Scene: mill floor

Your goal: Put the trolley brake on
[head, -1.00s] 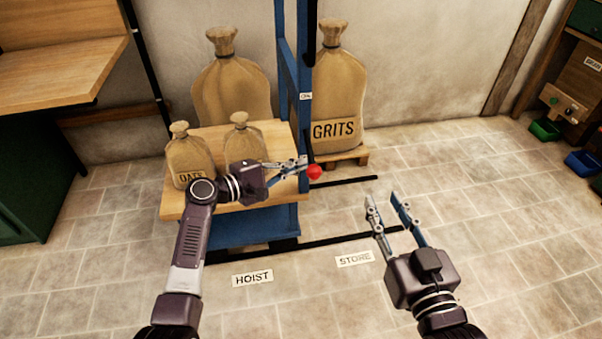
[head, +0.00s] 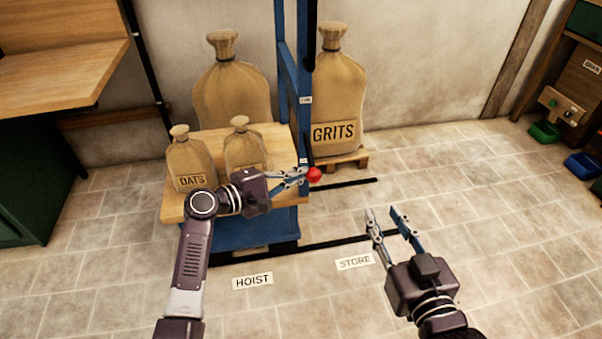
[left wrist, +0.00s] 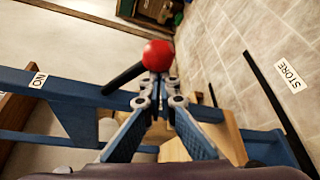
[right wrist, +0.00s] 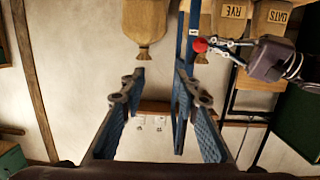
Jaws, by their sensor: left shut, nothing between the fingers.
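The blue trolley (head: 290,215) with a wooden deck stands at the HOIST label (head: 252,281). A red knob (head: 315,174) sits beside its upright; the left wrist view shows the red knob (left wrist: 158,54) on a black lever (left wrist: 124,79). An ON label (left wrist: 38,80) is on the blue frame. My left gripper (head: 304,174) is shut and empty, its tips right at the knob; contact is unclear. It also shows in the left wrist view (left wrist: 157,82). My right gripper (head: 382,210) is open and empty above the floor, right of the trolley.
An OATS sack (head: 190,165) and another small sack (head: 246,150) stand on the deck. A large sack (head: 232,85) and a GRITS sack (head: 338,90) are behind. Black rails (head: 340,245) cross the floor towards the STORE label (head: 355,262).

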